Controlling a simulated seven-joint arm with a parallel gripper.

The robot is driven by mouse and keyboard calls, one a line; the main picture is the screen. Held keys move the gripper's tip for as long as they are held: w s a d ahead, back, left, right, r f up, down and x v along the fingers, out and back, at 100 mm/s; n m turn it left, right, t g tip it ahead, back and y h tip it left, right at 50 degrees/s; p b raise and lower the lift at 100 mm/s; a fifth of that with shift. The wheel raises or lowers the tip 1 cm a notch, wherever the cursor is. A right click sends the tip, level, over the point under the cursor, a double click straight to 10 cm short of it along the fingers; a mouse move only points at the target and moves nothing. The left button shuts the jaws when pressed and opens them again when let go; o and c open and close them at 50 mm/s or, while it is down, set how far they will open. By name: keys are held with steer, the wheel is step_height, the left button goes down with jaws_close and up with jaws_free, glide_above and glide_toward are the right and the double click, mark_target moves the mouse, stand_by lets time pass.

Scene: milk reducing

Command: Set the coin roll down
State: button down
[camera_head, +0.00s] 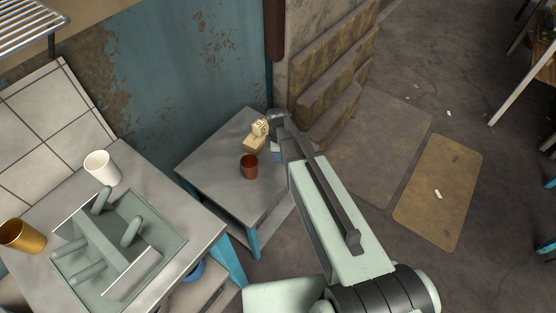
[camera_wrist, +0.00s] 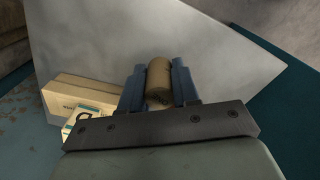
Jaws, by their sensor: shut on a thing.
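The coin roll (camera_wrist: 159,75) is a brown cylinder in the wrist view. It sits between the two blue fingers of my gripper (camera_wrist: 160,82), which is shut on it. The small grey table (camera_wrist: 215,65) lies beyond the roll. I cannot tell whether the roll touches the tabletop. In the head view my gripper (camera_head: 277,152) is at the right side of the small table (camera_head: 215,165), by its edge. The coin roll cannot be made out there.
Cream boxes (camera_head: 255,145) stand just left of my gripper; a cream box (camera_wrist: 85,92) also shows in the wrist view. A red-brown cup (camera_head: 249,168) stands nearer the front. The table's left part is clear. A counter (camera_head: 190,215) with a white cup (camera_head: 102,168) is at left.

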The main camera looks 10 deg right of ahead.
steer(key=shift+r, duration=1.3)
steer(key=r, duration=0.4)
steer(key=shift+w+a+r, duration=0.1)
steer(key=shift+w+a, duration=0.15)
steer(key=shift+a, duration=0.15)
steer(key=w+a+n, duration=0.1)
steer(key=w+a, duration=0.2)
steer(key=a, duration=0.5)
steer(key=w+a+n, duration=0.1)
steer(key=w+a, duration=0.1)
steer(key=a, duration=0.7)
steer(key=n, duration=0.1)
glide_above(204, 169)
step_height(204, 169, down, 4)
steer(key=shift+f, duration=5.55)
steer(key=shift+f, duration=0.15)
steer(key=c, duration=0.8)
jaws_free()
